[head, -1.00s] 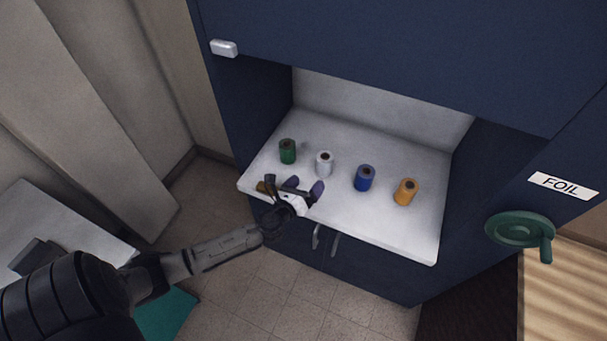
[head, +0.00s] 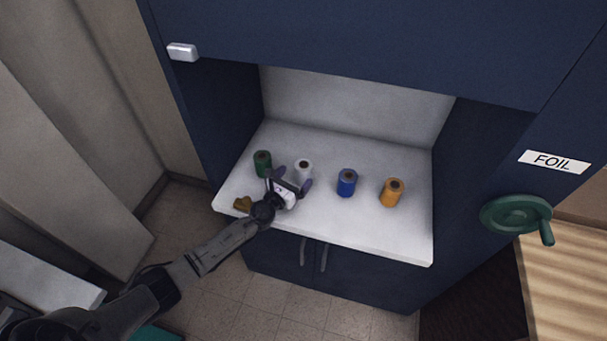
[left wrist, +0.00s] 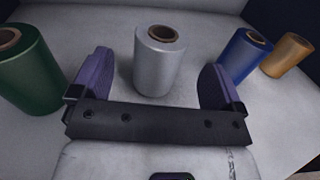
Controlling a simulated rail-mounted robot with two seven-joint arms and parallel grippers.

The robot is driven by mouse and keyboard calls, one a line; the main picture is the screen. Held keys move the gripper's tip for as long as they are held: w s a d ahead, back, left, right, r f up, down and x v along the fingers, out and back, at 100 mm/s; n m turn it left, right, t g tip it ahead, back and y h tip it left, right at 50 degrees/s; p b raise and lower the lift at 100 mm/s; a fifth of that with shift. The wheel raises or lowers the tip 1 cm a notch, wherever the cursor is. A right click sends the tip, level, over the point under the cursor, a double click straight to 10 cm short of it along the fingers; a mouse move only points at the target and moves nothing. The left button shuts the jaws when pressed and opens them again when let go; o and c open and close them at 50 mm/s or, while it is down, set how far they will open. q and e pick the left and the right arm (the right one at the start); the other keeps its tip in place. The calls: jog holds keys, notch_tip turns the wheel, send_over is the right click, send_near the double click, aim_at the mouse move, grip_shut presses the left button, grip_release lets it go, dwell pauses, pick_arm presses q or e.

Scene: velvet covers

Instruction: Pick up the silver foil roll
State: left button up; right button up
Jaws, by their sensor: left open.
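The silver foil roll (head: 303,169) stands upright on the white shelf (head: 365,226), second from the left in a row of rolls. In the left wrist view the silver roll (left wrist: 159,62) shows centred ahead, between the two purple finger pads and a little beyond them. My left gripper (head: 290,180) is open and empty, just in front of the silver roll, with one finger to each side. It also shows in the left wrist view (left wrist: 153,85). In the head view the gripper hides the roll's lower part. My right gripper is not in view.
A green roll (head: 262,163) stands close on the left, and blue (head: 347,183) and orange (head: 392,192) rolls stand on the right. A small brownish-yellow object (head: 242,204) lies at the shelf's front left. Blue cabinet walls enclose the shelf. A green hand wheel (head: 516,215) is at right.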

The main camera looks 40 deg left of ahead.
aim_at(304, 168)
pick_arm(q)
jog(key=shift+w+a+f+b, duration=0.15)
jog(key=shift+w+b, duration=0.35)
jog(key=shift+w, duration=0.9)
jog(key=shift+w+a+r+b, duration=0.1)
jog(key=shift+w+b, duration=0.35)
jog(key=shift+w, duration=0.9)
jog(key=shift+c, duration=0.2)
jog(key=c, duration=1)
